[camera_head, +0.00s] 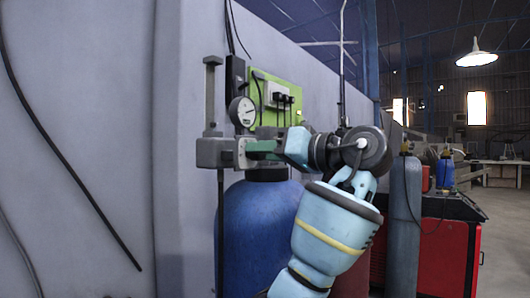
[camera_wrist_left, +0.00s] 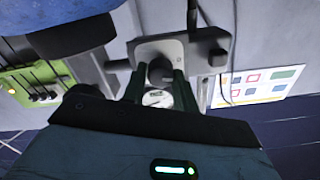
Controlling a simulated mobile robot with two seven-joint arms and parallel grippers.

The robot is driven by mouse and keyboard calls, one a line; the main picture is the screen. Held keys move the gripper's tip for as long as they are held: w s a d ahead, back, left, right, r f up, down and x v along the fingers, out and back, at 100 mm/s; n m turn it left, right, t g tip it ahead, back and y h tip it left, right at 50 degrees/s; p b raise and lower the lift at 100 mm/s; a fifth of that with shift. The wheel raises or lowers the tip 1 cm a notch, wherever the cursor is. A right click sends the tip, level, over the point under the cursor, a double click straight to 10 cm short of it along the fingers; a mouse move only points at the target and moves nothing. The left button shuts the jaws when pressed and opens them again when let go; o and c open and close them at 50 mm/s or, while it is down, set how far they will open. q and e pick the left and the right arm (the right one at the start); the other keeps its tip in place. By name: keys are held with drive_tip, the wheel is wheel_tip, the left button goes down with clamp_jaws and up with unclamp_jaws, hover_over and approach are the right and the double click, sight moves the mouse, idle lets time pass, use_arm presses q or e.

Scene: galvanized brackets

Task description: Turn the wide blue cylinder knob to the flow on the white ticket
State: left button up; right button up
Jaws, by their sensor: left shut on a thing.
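The wide blue cylinder (camera_head: 252,232) stands upright against the wall, with its grey regulator (camera_head: 214,152) and a round white gauge (camera_head: 242,111) above it. My left gripper (camera_head: 246,150) is at the front of the regulator, partly hidden by its own arm. In the left wrist view my left gripper's (camera_wrist_left: 160,76) two dark fingers are shut on the dark round knob (camera_wrist_left: 158,70) in front of the regulator's light plate. I cannot make out the white ticket.
A green panel (camera_head: 268,92) with dark plugs hangs on the wall behind the cylinder. A narrow grey cylinder (camera_head: 404,225) and a red cabinet (camera_head: 446,255) stand to the right. A board with coloured squares (camera_wrist_left: 262,84) shows in the left wrist view.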

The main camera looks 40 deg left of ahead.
use_arm(q)
drive_tip(key=m, duration=1.1)
drive_tip(key=shift+f, duration=0.1)
drive_tip(key=shift+w+m, duration=0.1)
drive_tip(key=shift+m, duration=0.3)
drive_tip(key=o, duration=1)
drive_tip(key=shift+c, duration=0.2)
drive_tip(key=shift+d, duration=0.1)
drive_tip(key=d+b, duration=0.1)
drive_tip(key=d, duration=0.6)
drive_tip(key=shift+w+d, duration=0.3)
drive_tip(key=shift+w, duration=0.1)
